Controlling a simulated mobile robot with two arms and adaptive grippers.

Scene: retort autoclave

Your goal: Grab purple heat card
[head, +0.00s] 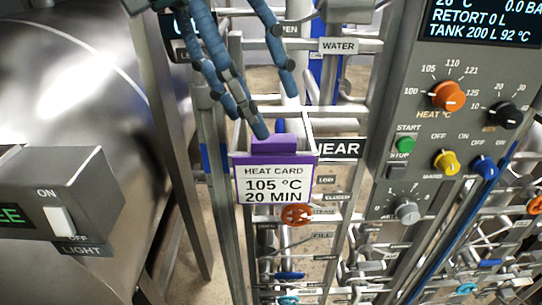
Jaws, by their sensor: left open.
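The purple heat card (275,172) hangs upright near the middle of the view, in front of the metal frame. It has a purple border, a white face reading "HEAT CARD 105 °C 20 MIN" and a raised purple tab on top. My left gripper (268,112) reaches down from above with blue jointed fingers spread apart. It is open and empty. One fingertip is close to the top of the tab; I cannot tell whether it touches. My right gripper is not in view.
A control panel (405,160) with knobs and a screen stands to the right. Pipes, labels and valve handles, including an orange one (297,215), crowd the space around and below the card. A large steel vessel (75,80) and a light switch box (60,195) are to the left.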

